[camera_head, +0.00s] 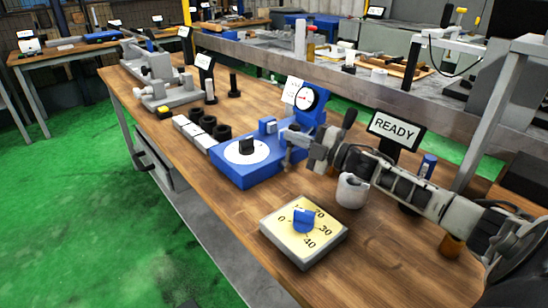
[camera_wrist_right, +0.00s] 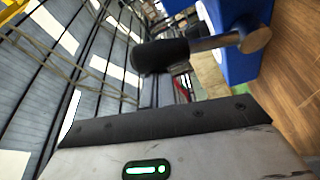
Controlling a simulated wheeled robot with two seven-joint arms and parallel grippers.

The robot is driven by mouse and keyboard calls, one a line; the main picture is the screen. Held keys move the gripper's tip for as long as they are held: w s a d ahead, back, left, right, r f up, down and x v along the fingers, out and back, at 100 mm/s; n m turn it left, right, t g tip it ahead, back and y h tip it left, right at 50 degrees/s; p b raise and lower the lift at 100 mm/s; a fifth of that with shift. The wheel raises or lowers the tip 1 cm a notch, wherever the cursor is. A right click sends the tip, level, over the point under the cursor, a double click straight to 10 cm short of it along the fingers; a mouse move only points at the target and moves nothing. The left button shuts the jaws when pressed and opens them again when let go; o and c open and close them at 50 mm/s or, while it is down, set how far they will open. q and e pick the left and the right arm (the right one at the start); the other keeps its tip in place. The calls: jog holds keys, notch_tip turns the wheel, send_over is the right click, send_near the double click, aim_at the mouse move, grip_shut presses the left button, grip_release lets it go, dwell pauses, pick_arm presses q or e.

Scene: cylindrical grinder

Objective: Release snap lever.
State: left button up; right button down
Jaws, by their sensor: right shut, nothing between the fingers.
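The blue gauge stand (camera_head: 312,107) with a round dial stands on a blue base on the bench. A lever with a thick black grip (camera_head: 349,118) slants up on its right side, partly hidden lower down by my right gripper. In the right wrist view the lever's black grip (camera_wrist_right: 160,55) and metal shaft show beside the blue body (camera_wrist_right: 237,15). My right gripper (camera_head: 287,158) is shut and empty, in front of the stand and below the black grip. Whether it touches the lever cannot be told. My left gripper is out of view.
A yellow-faced dial box (camera_head: 278,239) with a blue knob and a white cup (camera_head: 352,190) stand near my right arm. A READY sign (camera_head: 394,130) is behind it. Grey blocks and black rings lie left of the blue base.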

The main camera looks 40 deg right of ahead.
pick_arm(q)
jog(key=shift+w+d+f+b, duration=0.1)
jog(key=shift+b, duration=0.3)
pick_arm(e)
jog(key=shift+d+f+m, duration=0.15)
jog(key=shift+d+m, duration=0.15)
jog(key=shift+d, duration=0.5)
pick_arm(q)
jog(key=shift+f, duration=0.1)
pick_arm(e)
jog(key=shift+d, duration=0.1)
pick_arm(q)
jog(key=p, duration=0.1)
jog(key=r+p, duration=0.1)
jog(key=p, duration=0.1)
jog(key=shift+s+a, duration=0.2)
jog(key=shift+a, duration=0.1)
pick_arm(e)
jog(key=s+a+r, duration=0.9)
jog(key=s+r, duration=0.1)
jog(key=r, duration=0.3)
jog(key=shift+s, duration=0.4)
